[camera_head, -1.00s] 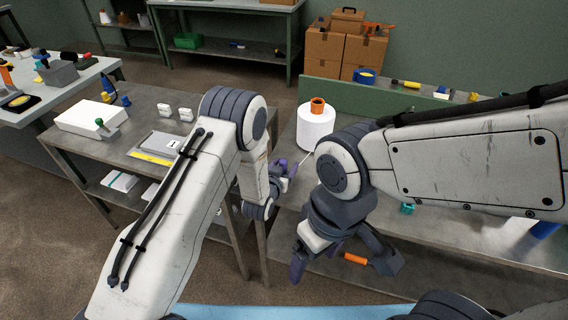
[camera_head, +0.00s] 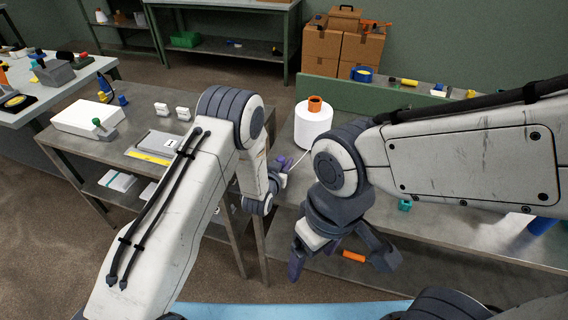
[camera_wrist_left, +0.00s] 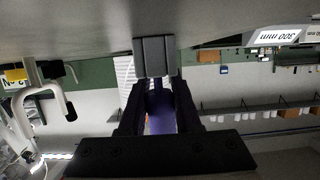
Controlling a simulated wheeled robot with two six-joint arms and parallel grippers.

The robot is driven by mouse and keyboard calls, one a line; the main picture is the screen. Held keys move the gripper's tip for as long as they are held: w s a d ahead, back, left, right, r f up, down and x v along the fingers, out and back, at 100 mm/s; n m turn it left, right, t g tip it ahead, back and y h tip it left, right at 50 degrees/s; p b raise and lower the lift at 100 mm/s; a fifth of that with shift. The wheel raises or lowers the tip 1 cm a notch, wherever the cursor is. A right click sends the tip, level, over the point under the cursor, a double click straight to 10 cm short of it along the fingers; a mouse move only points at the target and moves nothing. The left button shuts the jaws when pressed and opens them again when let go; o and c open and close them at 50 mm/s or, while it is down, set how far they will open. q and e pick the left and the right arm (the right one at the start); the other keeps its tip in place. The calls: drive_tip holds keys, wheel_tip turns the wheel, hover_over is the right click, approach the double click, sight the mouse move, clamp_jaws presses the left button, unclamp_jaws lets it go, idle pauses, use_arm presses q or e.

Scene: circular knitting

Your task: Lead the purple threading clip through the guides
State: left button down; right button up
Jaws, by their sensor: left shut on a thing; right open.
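My left gripper (camera_head: 278,172) is beside the white yarn cone, partly hidden behind its own wrist. It is shut on the purple threading clip (camera_head: 283,161), of which only a small part shows. In the left wrist view the clip (camera_wrist_left: 160,112) is a purple patch between the dark fingers (camera_wrist_left: 157,95). A pale thread (camera_head: 299,160) runs from near the clip up towards the cone (camera_head: 314,128). A white hook-shaped piece, perhaps a guide (camera_wrist_left: 48,100), stands left in the left wrist view, apart from the fingers. My right gripper (camera_head: 338,262) is open and empty, low in front of the bench.
The cone stands on the grey bench (camera_head: 480,235) with an orange top. An orange item (camera_head: 354,257) lies low behind my right gripper's fingers. A grey side table (camera_head: 140,110) on the left holds a white box (camera_head: 88,118). My right arm covers much of the bench.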

use_arm(q)
drive_tip(key=shift+r, duration=0.4)
drive_tip(key=r, duration=0.1)
drive_tip(key=d+r+b, duration=0.1)
drive_tip(key=r, duration=0.1)
drive_tip(key=shift+s+r, duration=0.1)
drive_tip(key=shift+r, duration=0.05)
drive_tip(key=s+d+r+b, duration=0.1)
drive_tip(key=d+r+b, duration=0.1)
drive_tip(key=d+r, duration=0.4)
drive_tip(key=d, duration=0.4)
drive_tip(key=shift+s+d+r+b, duration=0.25)
drive_tip(key=shift+d+r+b, duration=0.05)
drive_tip(key=shift+b, duration=0.05)
